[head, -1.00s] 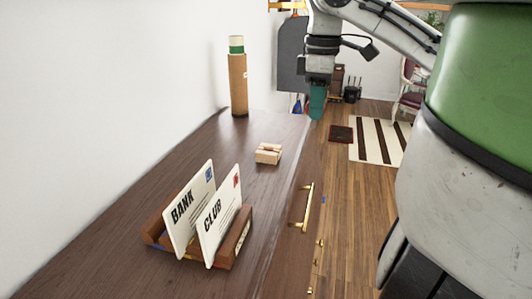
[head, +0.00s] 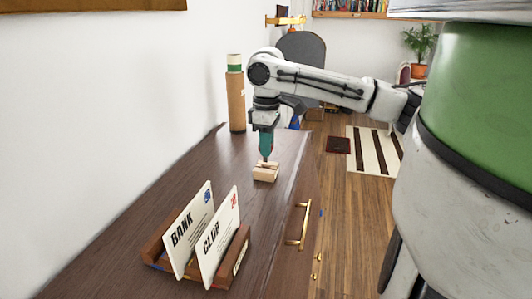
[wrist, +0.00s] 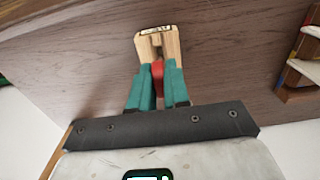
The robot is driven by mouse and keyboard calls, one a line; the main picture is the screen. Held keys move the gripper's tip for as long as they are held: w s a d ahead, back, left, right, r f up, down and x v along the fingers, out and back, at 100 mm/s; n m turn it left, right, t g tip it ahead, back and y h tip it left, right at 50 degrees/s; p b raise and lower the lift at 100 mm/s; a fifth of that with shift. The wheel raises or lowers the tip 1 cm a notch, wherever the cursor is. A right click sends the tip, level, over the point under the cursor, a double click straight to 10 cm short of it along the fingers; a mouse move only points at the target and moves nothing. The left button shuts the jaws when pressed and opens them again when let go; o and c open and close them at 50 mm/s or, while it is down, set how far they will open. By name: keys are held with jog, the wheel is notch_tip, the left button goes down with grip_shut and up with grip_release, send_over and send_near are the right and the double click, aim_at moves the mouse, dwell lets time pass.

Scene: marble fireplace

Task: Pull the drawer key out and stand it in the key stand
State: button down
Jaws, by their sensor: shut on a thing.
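The key stand is a small light wooden block (head: 265,174) on the dark wooden top, and it also shows in the wrist view (wrist: 171,42) with a slot in it. My gripper (head: 266,156) points down right above the stand. In the wrist view its teal fingers (wrist: 157,88) are shut on a red piece, seemingly the key (wrist: 157,76). The fingers hide most of the key. I cannot tell whether its lower end is in the slot or just above it. The drawer front has a brass handle (head: 304,224).
A letter rack (head: 229,273) with BANK and CLUB envelopes stands nearer on the top. A tall brown tube (head: 236,102) stands behind my gripper by the white wall. The top between rack and stand is clear. Small brass fittings (head: 318,257) show on the drawer front.

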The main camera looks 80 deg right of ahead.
notch_tip(320, 180, down, 2)
jog(key=shift+w+d+p, duration=0.1)
jog(key=shift+w+p, duration=0.05)
jog(key=shift+p, duration=0.45)
jog(key=shift+f, duration=0.5)
jog(key=shift+f, duration=0.25)
jog(key=c, duration=1.1)
grip_release()
jog(key=shift+b, duration=0.45)
notch_tip(320, 180, up, 11)
jog(key=b, duration=0.1)
jog(key=shift+s+d+b, duration=0.25)
jog(key=shift+d+b, duration=0.15)
